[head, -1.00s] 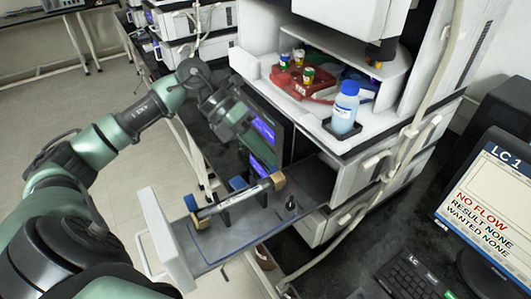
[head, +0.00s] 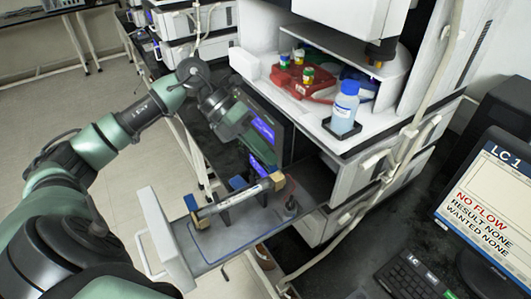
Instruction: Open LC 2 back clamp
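An open drawer (head: 210,249) holds a silver column (head: 232,198) lying aslant, with tan end blocks at its near left end (head: 202,212) and far right end (head: 278,181). Dark upright supports stand along the column. One blue piece (head: 190,202) is by the near end and another blue piece (head: 237,183) is behind the column's middle. I cannot tell clearly which part is the back clamp or its state. My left gripper (head: 262,158) hangs above the column's far half, apart from the column. Its fingers are dark and partly hidden, so their opening is unclear. My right gripper is out of view.
A white instrument with a dark-framed purple screen (head: 264,130) stands behind the drawer. On its shelf are a blue-capped bottle (head: 344,108) and a red tray (head: 300,84) with vials. A monitor (head: 490,195) and keyboard (head: 410,280) are at right. A dark peg (head: 290,206) stands in the drawer.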

